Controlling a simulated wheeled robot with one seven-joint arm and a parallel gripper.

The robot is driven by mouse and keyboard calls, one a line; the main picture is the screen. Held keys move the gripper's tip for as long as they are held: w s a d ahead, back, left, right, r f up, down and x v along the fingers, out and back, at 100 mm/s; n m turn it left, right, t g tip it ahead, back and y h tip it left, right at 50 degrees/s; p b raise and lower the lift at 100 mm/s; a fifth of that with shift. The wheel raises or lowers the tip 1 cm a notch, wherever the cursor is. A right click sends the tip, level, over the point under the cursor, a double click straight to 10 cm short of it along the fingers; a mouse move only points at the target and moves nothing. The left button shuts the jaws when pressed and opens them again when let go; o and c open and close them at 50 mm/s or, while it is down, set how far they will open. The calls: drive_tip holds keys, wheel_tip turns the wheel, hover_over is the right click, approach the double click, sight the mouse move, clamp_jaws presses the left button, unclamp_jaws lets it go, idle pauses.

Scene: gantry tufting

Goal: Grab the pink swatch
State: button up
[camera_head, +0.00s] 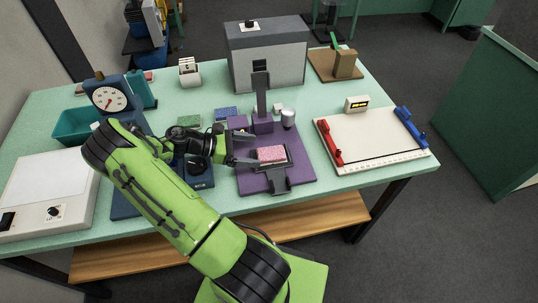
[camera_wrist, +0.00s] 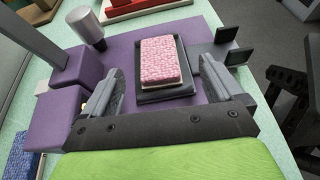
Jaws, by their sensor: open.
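The pink swatch (camera_head: 271,154) is a small block with a pink, textured top and a pale lower edge. It lies in a dark shallow tray (camera_wrist: 150,96) on a purple base plate (camera_head: 302,175). In the wrist view the pink swatch (camera_wrist: 161,60) is just beyond the fingertips. My gripper (camera_wrist: 162,75) is open and empty, with one finger on each side of the tray's near end. In the head view my gripper (camera_head: 249,150) comes in from the left of the swatch, and my arm hides part of the bench there.
Blue (camera_head: 226,113) and green (camera_head: 189,121) swatches lie behind my gripper. A white board (camera_head: 370,142) with red and blue clamps lies to the right.

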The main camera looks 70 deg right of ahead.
sight(271, 152)
drive_tip(key=shift+x, duration=1)
drive_tip(key=x, duration=0.5)
drive_tip(key=shift+w+d+f, duration=0.15)
drive_tip(key=shift+w+f, duration=0.05)
drive_tip(key=c, duration=1)
drive_tip(key=shift+c, duration=0.2)
